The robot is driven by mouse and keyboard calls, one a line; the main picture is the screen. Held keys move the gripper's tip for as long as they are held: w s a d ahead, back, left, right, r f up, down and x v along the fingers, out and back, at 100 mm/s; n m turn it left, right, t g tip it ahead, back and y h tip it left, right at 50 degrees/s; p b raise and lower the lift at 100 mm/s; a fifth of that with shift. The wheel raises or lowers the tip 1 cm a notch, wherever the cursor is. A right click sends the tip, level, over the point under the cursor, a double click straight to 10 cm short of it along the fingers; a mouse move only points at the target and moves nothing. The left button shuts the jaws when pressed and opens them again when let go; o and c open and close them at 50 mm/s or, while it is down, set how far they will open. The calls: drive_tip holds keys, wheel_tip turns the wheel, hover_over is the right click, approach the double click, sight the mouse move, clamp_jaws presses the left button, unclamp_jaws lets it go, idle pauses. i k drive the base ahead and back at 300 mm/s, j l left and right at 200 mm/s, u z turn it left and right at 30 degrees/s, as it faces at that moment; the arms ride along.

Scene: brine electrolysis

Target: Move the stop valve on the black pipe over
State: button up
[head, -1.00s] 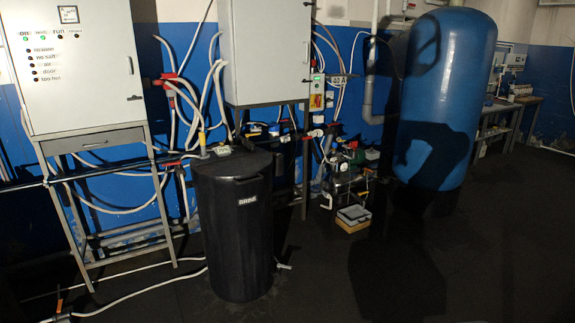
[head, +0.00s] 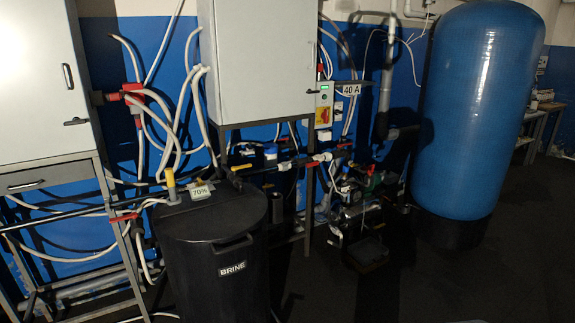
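A black pipe (head: 62,216) runs level along the blue wall, passing behind the brine tank. I cannot tell for certain which of these is the stop valve. My gripper is not in view.
The black brine tank (head: 222,266) stands in front of the pipe, with a 70% label (head: 201,192) on top. A pump set (head: 362,200) and a tall blue vessel (head: 470,110) stand to the right. The dark floor at front right is clear.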

sight(312, 165)
drive_tip(key=i+j, duration=0.1)
drive_tip(key=i, duration=1.45)
drive_tip(key=i+l+z, duration=0.1)
drive_tip(key=i+l, duration=0.75)
drive_tip(key=i+z, duration=0.1)
drive_tip(key=i, duration=0.3)
